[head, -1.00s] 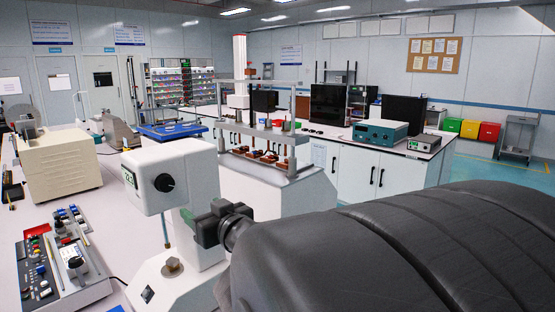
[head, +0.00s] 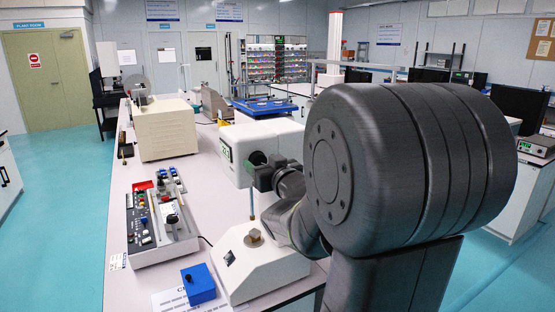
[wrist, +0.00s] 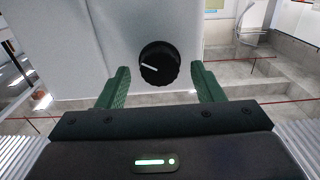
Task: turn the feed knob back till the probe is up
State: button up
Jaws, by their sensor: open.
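The insertion tester (head: 240,140) is a white machine with a small display (head: 226,151) on its head. A thin brass-coloured probe (head: 252,204) hangs below the head. Its tip is close above a small brown sample (head: 254,236) on the white base (head: 262,265); I cannot tell the exact gap. The black feed knob (wrist: 160,62) has a white pointer line aimed left and slightly up in the wrist view. My gripper (wrist: 161,76) is open, its green fingers on either side of the knob, apart from it. In the head view my gripper (head: 264,176) covers most of the knob.
A blue block (head: 198,284) stands in front of the tester's base. A control panel with switches (head: 160,222) lies to the left. A beige box (head: 165,130) and a blue tray (head: 263,106) stand farther back. Bench space between panel and tester is mostly clear.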

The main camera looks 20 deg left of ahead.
jog(key=shift+w+a, duration=0.45)
jog(key=shift+a, duration=0.1)
jog(key=shift+c, duration=0.4)
jog(key=c, duration=0.9)
jog(key=o, duration=1)
jog(key=shift+d, duration=0.15)
jog(key=b+v, duration=0.1)
jog(key=v, duration=1.2)
jog(key=shift+s+d, duration=0.15)
jog(key=shift+s, duration=0.15)
